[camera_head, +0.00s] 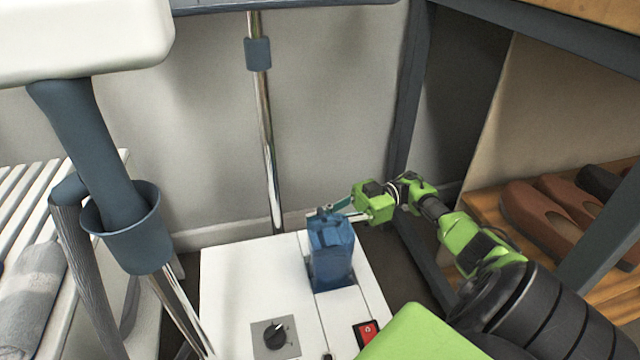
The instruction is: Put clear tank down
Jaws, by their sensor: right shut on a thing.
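The clear tank (328,252) is a translucent blue container. It is upright at the recess in the top of the white machine base (240,285). Its lower end is at the dark slot; I cannot tell whether it rests on the bottom. My right gripper (343,208) comes in from the right and is shut on the tank near its top. My left gripper is not in view.
The white base carries a black dial (275,335) and a red switch (367,333). A chrome pole (265,140) rises behind it. A blue-grey cup holder (128,230) stands at left. A shelf with brown shoes (545,215) is at right, behind a dark frame post (408,90).

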